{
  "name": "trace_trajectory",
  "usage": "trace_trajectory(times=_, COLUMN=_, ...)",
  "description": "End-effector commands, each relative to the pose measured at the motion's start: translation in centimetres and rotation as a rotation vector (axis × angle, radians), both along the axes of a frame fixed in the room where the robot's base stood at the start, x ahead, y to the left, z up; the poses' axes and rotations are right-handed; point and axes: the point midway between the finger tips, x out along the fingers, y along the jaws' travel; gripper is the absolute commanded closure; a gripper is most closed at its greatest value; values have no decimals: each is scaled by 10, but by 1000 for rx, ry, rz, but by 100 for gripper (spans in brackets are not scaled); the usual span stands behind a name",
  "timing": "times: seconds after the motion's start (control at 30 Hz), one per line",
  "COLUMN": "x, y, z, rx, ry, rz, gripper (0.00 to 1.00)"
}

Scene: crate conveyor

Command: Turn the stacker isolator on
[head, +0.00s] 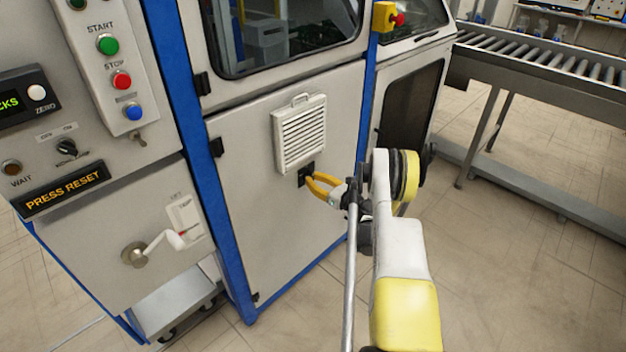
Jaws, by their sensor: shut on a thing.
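My gripper (311,184), with orange-yellow fingers, is at the front of the machine's lower grey door. Its fingertips are shut on a small black fitting (305,172) just below the white louvred vent. The fingers partly cover this fitting, so its full shape and any on/off marking cannot be read. It may be the stacker isolator, but no label on it shows. My arm reaches in from the lower right.
The grey door (260,220) carries a louvred vent (301,134). Left are a button panel (121,68), a PRESS RESET display (64,189) and a crank handle (160,244). A red button on a yellow box (385,17) is above. A roller conveyor (540,55) stands right; floor between is clear.

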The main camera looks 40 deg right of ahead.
Motion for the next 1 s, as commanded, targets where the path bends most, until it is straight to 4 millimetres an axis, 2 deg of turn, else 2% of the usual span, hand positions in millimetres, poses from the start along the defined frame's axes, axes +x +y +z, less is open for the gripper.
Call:
trace_trajectory(times=0.3, x=1, y=0, z=1, rx=2, ry=-2, rz=0, gripper=100)
trace_trajectory(times=0.33, x=1, y=0, z=1, rx=2, ry=-2, rz=0, gripper=78)
trace_trajectory(times=0.4, x=1, y=0, z=1, rx=1, ry=-1, rz=0, gripper=61)
trace_trajectory(times=0.77, x=0, y=0, z=0, rx=-22, ry=-2, rz=0, gripper=61)
trace_trajectory(times=0.87, x=0, y=0, z=0, rx=-89, ry=-7, rz=0, gripper=61)
trace_trajectory(times=1.0, x=0, y=0, z=0, rx=-265, ry=-21, rz=0, gripper=61)
